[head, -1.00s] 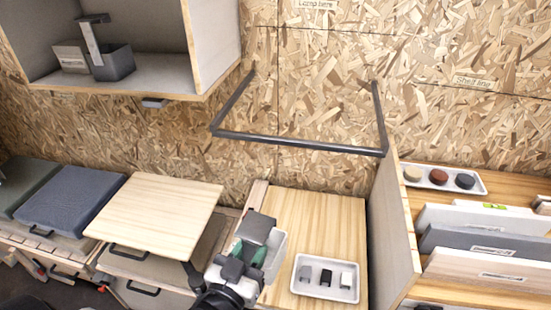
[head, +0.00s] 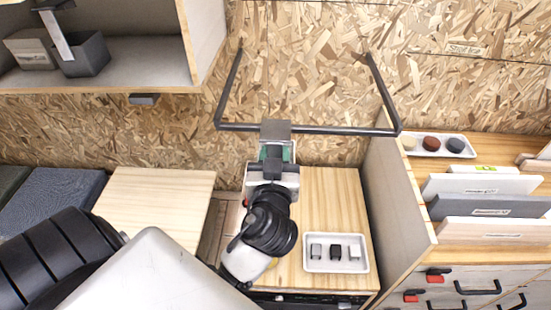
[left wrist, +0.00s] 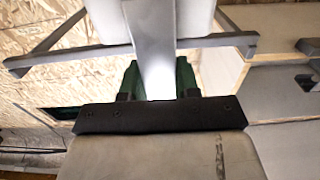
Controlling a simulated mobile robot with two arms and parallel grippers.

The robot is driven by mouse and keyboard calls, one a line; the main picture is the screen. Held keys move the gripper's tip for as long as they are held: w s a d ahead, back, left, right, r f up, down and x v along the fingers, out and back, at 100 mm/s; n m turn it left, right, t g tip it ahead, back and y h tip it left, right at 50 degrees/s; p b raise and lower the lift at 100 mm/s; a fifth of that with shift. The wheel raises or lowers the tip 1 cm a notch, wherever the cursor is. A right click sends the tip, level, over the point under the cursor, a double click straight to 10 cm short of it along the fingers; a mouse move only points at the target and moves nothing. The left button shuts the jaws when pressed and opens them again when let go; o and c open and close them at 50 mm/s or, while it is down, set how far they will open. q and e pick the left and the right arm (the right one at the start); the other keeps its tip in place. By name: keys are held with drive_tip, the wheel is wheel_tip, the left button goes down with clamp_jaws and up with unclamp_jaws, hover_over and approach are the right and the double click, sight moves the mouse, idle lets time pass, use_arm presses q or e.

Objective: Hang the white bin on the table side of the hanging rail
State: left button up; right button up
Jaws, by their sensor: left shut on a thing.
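My left gripper (head: 277,154), with green fingers, is shut on the grey hanger strap (head: 276,129) of the white bin (head: 250,180). The gripper and wrist hide most of the bin in the head view. The dark hanging rail (head: 340,131) is a U-shaped bar on the wall; the strap's top overlaps its front bar in that view. In the left wrist view, the strap (left wrist: 157,70) stands between the fingers, parts of the bin (left wrist: 105,20) show beyond, and the rail (left wrist: 85,53) crosses behind. I cannot tell whether strap and rail touch. My right gripper is out of view.
A wooden table (head: 345,200) below the rail bears a white tray (head: 335,265) with small blocks. A side panel (head: 395,190) bounds it on the right, beside shelves with boards. A cabinet (head: 130,75) at upper left holds a grey bin (head: 82,58).

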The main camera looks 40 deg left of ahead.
use_arm(q)
drive_tip(key=shift+w+a, duration=0.3)
drive_tip(key=shift+w, duration=0.1)
drive_tip(key=shift+p+x, duration=0.5)
drive_tip(key=shift+x, duration=0.5)
drive_tip(key=shift+w+a+f+b, duration=0.3)
drive_tip(key=shift+w+f+b, duration=0.2)
drive_tip(key=shift+f+b, duration=0.6)
drive_tip(key=shift+f, duration=0.05)
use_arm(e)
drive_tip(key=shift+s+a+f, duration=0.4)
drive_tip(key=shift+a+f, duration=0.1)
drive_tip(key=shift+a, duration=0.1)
use_arm(q)
drive_tip(key=o, duration=1)
drive_tip(key=shift+f, duration=0.1)
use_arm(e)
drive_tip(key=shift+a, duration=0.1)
